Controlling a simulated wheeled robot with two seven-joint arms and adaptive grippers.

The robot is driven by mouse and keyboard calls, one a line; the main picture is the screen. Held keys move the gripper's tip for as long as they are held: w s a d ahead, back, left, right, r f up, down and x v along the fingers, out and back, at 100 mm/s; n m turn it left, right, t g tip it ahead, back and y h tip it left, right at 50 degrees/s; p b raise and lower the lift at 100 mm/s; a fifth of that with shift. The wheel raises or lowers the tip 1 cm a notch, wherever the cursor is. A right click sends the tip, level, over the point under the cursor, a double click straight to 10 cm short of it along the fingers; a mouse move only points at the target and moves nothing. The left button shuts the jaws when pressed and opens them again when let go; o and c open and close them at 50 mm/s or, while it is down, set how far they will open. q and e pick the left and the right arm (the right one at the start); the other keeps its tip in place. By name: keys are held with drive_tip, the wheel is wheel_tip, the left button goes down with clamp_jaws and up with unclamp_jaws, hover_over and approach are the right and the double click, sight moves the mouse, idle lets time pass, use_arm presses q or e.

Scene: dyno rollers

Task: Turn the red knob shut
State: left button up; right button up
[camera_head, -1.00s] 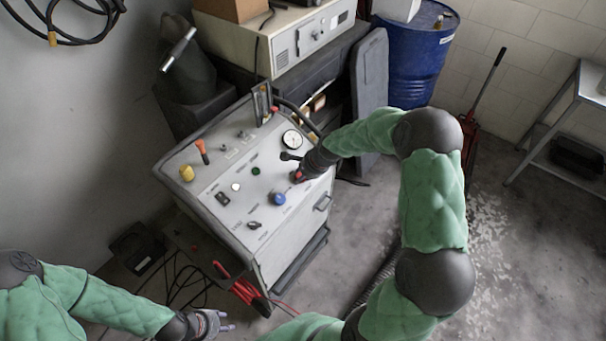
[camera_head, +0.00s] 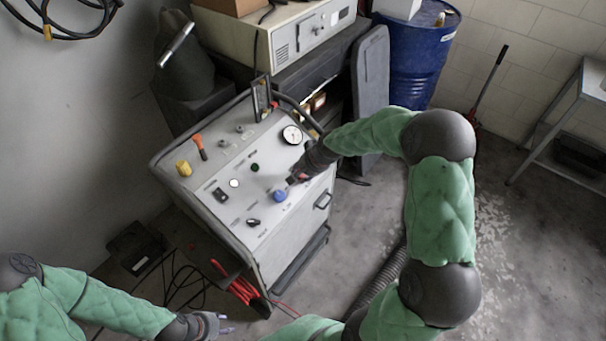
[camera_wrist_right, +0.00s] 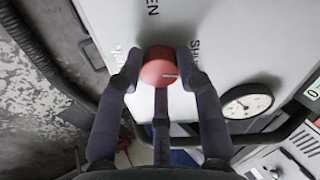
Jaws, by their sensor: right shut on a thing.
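The red knob (camera_wrist_right: 158,66) is on the light panel of the grey console (camera_head: 228,217). In the head view this gripper (camera_head: 293,180) covers the knob, beside the blue knob (camera_head: 279,196). My left gripper (camera_head: 224,324) is low at the bottom, away from the console, with its fingers apart and empty.
A round gauge (camera_head: 292,135), an orange-handled lever (camera_head: 199,145) and a yellow knob (camera_head: 184,168) are on the same panel. A blue drum (camera_head: 418,60) stands behind, a metal table (camera_head: 560,120) at right. The floor right of the console is clear apart from a hose (camera_head: 385,277).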

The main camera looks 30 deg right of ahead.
drive_tip(key=shift+s+a+f+n+b, duration=0.15)
drive_tip(key=shift+n+b, duration=0.25)
drive_tip(key=shift+n, duration=0.4)
drive_tip(key=o, duration=1.2)
drive_tip(key=shift+c, duration=0.2)
drive_tip(key=shift+r, duration=0.35)
drive_tip(key=v, duration=1.1)
drive_tip(key=shift+s, duration=0.2)
drive_tip(key=shift+r, duration=0.1)
